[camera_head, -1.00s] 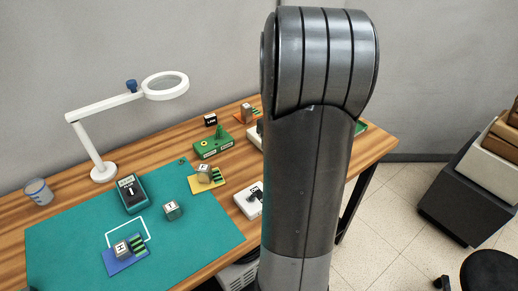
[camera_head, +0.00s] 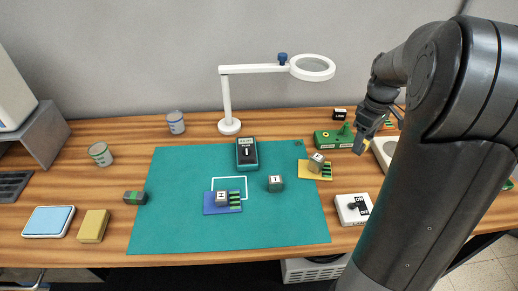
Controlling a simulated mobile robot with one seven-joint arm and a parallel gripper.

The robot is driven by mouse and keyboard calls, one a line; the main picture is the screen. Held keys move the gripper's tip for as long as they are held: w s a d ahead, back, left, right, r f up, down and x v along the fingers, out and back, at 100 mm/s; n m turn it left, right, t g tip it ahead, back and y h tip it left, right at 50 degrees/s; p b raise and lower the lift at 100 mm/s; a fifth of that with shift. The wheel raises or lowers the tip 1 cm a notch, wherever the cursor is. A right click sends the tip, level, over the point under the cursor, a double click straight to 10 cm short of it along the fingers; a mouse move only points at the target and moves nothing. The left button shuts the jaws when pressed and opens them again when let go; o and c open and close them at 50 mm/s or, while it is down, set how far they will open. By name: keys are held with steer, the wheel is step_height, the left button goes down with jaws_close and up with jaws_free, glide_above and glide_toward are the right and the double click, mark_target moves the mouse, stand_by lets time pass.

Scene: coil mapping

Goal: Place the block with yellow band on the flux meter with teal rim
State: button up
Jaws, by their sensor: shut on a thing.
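My gripper (camera_head: 370,128) is at the right, above the back right of the bench, pointing down. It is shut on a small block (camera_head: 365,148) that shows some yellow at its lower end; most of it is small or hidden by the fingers. The flux meter with teal rim (camera_head: 247,162) lies at the back middle of the teal mat, a dark-faced device with a small display. Its face looks clear. The gripper is well to the right of the meter, apart from it.
On the mat (camera_head: 180,220) are a blue board (camera_head: 211,209) with an H cube and a T cube (camera_head: 276,184). A magnifier lamp (camera_head: 228,126) stands behind the meter.

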steer(key=w+a+r+n, duration=0.1)
steer(key=w+a+n, duration=0.4)
steer(key=a, duration=0.5)
steer(key=n, duration=0.6)
glide_above(246, 149)
steer(key=f, duration=0.5)
steer(key=shift+s+d+f, duration=0.2)
steer(key=shift+d, duration=0.1)
steer(key=shift+w+a+f, duration=0.1)
steer(key=shift+a+f, duration=0.15)
steer(key=shift+f, duration=1.9)
steer(key=shift+f, duration=0.1)
steer(key=o, duration=1)
steer(key=shift+o, duration=0.2)
